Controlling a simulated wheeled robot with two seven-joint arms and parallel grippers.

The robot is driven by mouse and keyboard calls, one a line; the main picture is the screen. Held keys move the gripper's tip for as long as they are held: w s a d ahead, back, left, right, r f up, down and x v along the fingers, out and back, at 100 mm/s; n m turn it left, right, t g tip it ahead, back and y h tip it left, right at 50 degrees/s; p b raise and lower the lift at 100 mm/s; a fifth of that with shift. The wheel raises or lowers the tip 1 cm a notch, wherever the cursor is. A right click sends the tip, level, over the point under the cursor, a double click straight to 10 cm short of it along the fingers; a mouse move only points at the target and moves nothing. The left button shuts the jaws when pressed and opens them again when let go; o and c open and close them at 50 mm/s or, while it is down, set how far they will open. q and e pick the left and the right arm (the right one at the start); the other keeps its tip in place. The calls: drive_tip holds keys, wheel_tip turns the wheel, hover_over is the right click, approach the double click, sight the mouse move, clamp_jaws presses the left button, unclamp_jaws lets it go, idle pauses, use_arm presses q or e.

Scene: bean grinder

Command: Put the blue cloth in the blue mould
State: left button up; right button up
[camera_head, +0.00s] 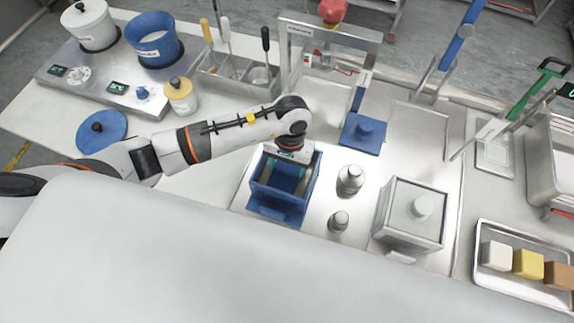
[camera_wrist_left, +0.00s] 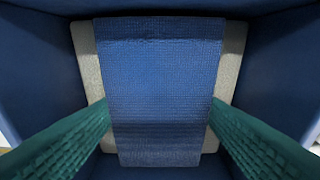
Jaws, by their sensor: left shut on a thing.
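The blue mould (camera_head: 297,206) is an open-topped box on the metal worktop, near the middle of the head view. My left gripper (camera_head: 287,174) reaches down into its opening. In the left wrist view, the blue cloth (camera_wrist_left: 160,70) is a woven strip between my two green fingers (camera_wrist_left: 160,112), which are shut on it at its sides. A pale speckled piece (camera_wrist_left: 88,62) shows behind the cloth at both sides. The mould's dark blue walls (camera_wrist_left: 275,65) surround them. I cannot tell whether the cloth touches the mould's floor. My right gripper is not in view.
A tray (camera_head: 482,277) of coloured blocks is at the far right.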

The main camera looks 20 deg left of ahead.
sight(289, 165)
use_arm(q)
drive_tip(key=o, duration=1)
drive_tip(key=shift+o, duration=0.2)
drive_tip(key=shift+r, duration=0.1)
wheel_tip(289, 165, up, 12)
drive_tip(key=w+b, duration=0.1)
drive_tip(key=b, duration=0.2)
drive_tip(key=shift+w+b, duration=0.4)
